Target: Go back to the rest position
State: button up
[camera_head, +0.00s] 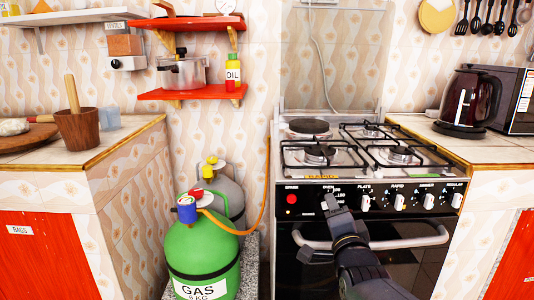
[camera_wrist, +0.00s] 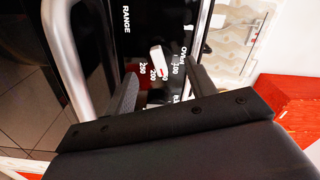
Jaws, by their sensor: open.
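My gripper (camera_head: 318,221) is open in front of the stove's control panel, left of the panel's middle. In the wrist view its two dark fingers (camera_wrist: 165,82) are spread with a gap between them. A white oven knob (camera_wrist: 158,60) shows beyond and between the fingertips, near printed temperature numbers. I cannot tell whether either finger touches it. In the head view the gripper partly covers the panel at that knob. The stove (camera_head: 374,220) is black with a steel top, and its oven door handle (camera_head: 410,242) runs just behind my wrist.
A green gas bottle (camera_head: 204,262) stands left of the stove, with a grey one (camera_head: 228,187) behind it. Counters flank the stove, with a kettle (camera_head: 467,101) on the right one and a mortar (camera_head: 79,129) on the left one. A pot (camera_head: 183,72) sits on a red shelf.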

jog(key=w, duration=0.2)
jog(key=shift+w, duration=0.35)
